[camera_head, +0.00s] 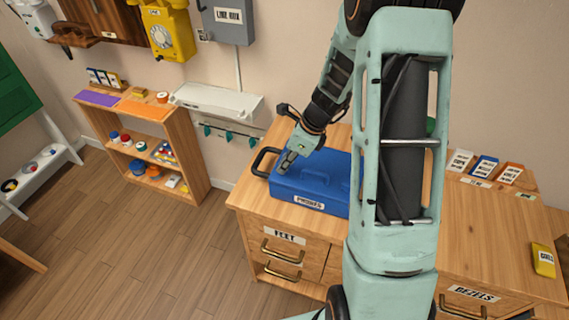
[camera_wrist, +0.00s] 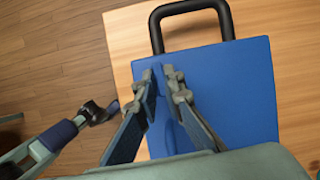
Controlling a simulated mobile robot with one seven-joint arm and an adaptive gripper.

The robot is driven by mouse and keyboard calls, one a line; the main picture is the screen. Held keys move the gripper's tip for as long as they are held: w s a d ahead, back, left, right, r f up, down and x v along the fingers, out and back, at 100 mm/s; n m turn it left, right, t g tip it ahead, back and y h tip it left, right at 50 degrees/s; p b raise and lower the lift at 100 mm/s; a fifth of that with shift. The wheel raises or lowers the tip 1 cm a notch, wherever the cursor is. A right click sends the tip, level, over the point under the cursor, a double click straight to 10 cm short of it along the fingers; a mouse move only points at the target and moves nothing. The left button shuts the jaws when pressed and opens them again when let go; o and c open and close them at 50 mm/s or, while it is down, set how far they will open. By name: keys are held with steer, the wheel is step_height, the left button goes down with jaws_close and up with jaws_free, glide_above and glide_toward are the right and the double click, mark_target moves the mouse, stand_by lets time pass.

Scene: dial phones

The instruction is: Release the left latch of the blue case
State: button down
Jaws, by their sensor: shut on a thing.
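The blue case (camera_head: 325,188) lies on the wooden cabinet top, with a white label on its front side and a raised grip on its lid. It also fills the middle of the wrist view (camera_wrist: 248,95). A black bar handle (camera_head: 262,162) sticks out at its left end and shows at the top of the wrist view (camera_wrist: 190,8). My gripper (camera_head: 285,166) reaches down to the case's left end. In the wrist view its fingertips (camera_wrist: 162,74) are close together on a narrow blue piece, apparently the left latch, which they mostly hide. My arm hides the case's right end.
The wooden cabinet (camera_head: 470,235) has drawers labelled FEET and BEZELS. A low shelf (camera_head: 150,140) stands at the left. Open floor (camera_head: 130,240) lies before it.

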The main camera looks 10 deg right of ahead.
steer(key=n, duration=0.2)
steer(key=n+g, duration=0.1)
steer(key=n, duration=0.1)
steer(key=n+g, duration=0.1)
steer(key=shift+w+n, duration=0.25)
steer(key=shift+n, duration=0.15)
steer(key=n+g, duration=0.2)
steer(key=n, duration=0.3)
steer(key=shift+w, duration=0.15)
steer(key=n+g, duration=0.1)
steer(key=n, duration=0.2)
steer(key=n+g+h, duration=0.1)
steer(key=n, duration=0.2)
steer(key=shift+n+h, duration=0.3)
steer(key=shift+w, duration=0.1)
steer(key=c, duration=2)
jaws_free()
steer(key=shift+a, duration=0.1)
steer(key=shift+c, duration=0.2)
steer(key=v, duration=1.2)
